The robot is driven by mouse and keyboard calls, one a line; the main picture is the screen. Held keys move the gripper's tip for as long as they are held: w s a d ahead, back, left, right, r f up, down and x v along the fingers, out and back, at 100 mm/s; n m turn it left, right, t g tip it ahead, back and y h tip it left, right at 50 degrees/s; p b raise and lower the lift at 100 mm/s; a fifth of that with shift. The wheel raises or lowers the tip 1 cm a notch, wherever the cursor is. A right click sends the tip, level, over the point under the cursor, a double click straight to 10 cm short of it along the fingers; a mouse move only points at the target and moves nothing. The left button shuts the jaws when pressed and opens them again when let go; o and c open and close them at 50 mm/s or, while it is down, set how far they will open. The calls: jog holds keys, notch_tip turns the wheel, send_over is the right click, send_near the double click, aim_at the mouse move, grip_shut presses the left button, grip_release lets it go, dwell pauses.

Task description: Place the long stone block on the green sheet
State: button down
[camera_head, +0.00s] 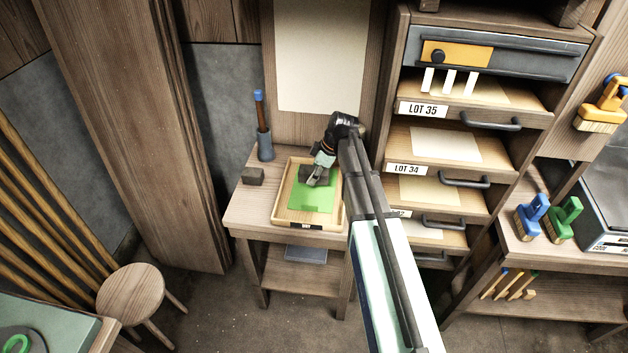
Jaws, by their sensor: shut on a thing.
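The green sheet (312,201) lies flat inside a shallow wooden tray (283,217) on the small wooden table. My gripper (315,178) points down over the far part of the sheet. It is shut on a dark grey stone block (305,172), which shows at the left of the fingers. The gripper hides part of this block, so its full length is unclear. I cannot tell whether the block touches the sheet. A second dark stone block (253,176), short and squat, sits on the table to the left of the tray.
A grey holder with a blue-tipped tool (264,136) stands behind the tray at the left. A drawer rack (441,135) with labelled shelves stands to the right of my arm. A round stool (131,289) stands at lower left. The table's front-left corner is clear.

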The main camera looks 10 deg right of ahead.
jog(key=shift+f+p, duration=0.45)
jog(key=shift+f, duration=1.35)
jog(key=shift+f, duration=0.15)
jog(key=shift+c, duration=2.2)
grip_release()
jog(key=shift+b+v, duration=1.15)
jog(key=shift+v, duration=2.75)
jog(key=shift+a, duration=0.15)
